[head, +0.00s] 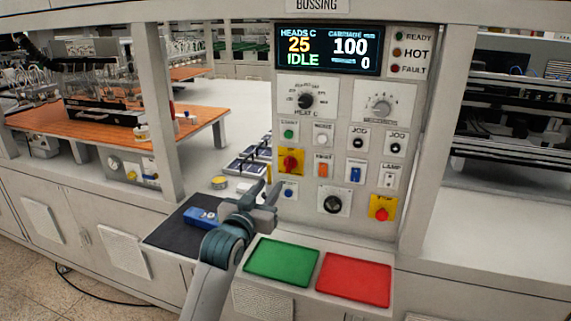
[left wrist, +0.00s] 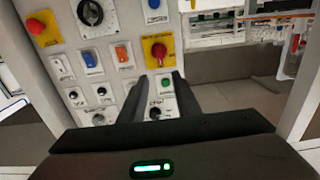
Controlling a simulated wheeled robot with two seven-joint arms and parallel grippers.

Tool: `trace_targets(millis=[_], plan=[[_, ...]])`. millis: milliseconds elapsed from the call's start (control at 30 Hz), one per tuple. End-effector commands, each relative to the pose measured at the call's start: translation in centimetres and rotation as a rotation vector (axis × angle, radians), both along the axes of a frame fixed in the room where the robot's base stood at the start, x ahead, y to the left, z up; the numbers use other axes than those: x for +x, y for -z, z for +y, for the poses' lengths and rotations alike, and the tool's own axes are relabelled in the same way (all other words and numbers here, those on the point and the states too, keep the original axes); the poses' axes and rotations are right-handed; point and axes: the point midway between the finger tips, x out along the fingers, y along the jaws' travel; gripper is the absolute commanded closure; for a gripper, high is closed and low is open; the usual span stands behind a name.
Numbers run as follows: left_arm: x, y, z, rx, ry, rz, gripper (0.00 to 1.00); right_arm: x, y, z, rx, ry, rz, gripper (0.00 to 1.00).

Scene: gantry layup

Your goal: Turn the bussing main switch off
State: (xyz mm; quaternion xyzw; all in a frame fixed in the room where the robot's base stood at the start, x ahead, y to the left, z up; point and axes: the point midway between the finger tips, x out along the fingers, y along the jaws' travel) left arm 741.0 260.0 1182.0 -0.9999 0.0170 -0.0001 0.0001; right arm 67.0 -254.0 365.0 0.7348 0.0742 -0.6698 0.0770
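A red rotary handle on a yellow plate (head: 290,161) sits at the left of the control panel and looks like the main switch; its label is too small to read. It also shows in the left wrist view (left wrist: 158,50), just beyond the fingertips, where the picture is turned about upside down. My left gripper (head: 268,188) is open and empty, below and slightly left of this switch in the head view. In the wrist view its two fingers (left wrist: 167,76) stand apart. I cannot tell the handle's exact angle. My right gripper is not in view.
The lit display (head: 328,49) reads IDLE. A red button on yellow (head: 382,207) sits lower right, with several knobs and rockers between. Green (head: 281,260) and red (head: 354,278) pads lie below. A blue object (head: 201,217) lies on a dark mat (head: 180,236).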

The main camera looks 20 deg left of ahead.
Motion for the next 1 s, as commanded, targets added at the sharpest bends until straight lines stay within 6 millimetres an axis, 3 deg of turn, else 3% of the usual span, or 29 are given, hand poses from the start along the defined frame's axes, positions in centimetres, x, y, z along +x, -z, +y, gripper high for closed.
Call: trace_targets(millis=[700, 1000], plan=[[10.8, -0.3, -0.4, -0.001, 0.000, 0.001, 0.70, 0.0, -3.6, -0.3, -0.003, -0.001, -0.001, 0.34], [13.7, -0.1, -0.5, 0.000, 0.000, 0.000, 0.70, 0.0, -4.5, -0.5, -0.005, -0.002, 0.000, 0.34]])
